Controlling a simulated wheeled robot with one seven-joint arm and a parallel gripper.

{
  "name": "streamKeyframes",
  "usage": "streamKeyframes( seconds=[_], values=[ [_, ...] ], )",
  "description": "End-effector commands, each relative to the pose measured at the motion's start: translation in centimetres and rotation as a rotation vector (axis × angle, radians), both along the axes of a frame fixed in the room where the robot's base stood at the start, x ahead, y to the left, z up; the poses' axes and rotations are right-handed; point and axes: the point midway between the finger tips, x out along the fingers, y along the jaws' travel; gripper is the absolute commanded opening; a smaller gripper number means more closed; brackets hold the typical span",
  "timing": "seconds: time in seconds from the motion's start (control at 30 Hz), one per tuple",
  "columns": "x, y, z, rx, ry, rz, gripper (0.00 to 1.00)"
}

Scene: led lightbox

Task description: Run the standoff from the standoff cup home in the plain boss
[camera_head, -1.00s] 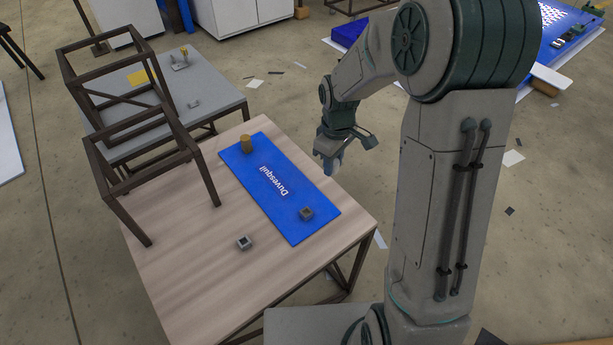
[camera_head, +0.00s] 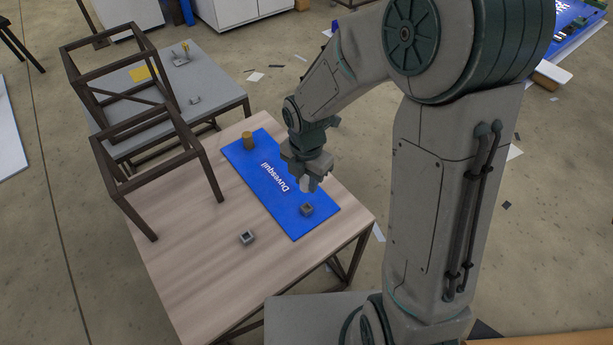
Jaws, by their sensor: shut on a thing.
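My gripper (camera_head: 308,170) hangs over the right part of the blue sign panel (camera_head: 238,160). It is shut on a small pale piece (camera_head: 307,185), apparently the standoff, mostly hidden by the fingers. A dark grey square boss with a hollow top (camera_head: 307,209) stands on the panel close below the held piece; a gap seems to remain between them. A tan round boss (camera_head: 248,140) stands at the panel's far end. A lighter grey square cup (camera_head: 247,237) sits on the wooden table left of the panel and looks empty. I cannot tell for sure which boss is the plain one.
The wooden table (camera_head: 190,275) is otherwise clear at its near side. A dark open frame (camera_head: 157,240) stands on its left part. A grey side table (camera_head: 225,95) behind holds a yellow piece (camera_head: 140,74) and small grey fittings (camera_head: 181,58).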

Motion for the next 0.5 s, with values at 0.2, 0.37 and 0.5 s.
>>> streamKeyframes(
  seconds=[0.2,0.37,0.5],
  values=[
    [0.02,-0.01,0.00,0.000,0.000,-0.002,0.00],
    [0.03,-0.04,0.09,0.000,0.000,-0.003,0.00],
    [0.03,-0.08,-0.45,-0.001,0.001,-0.004,0.00]
  ],
)
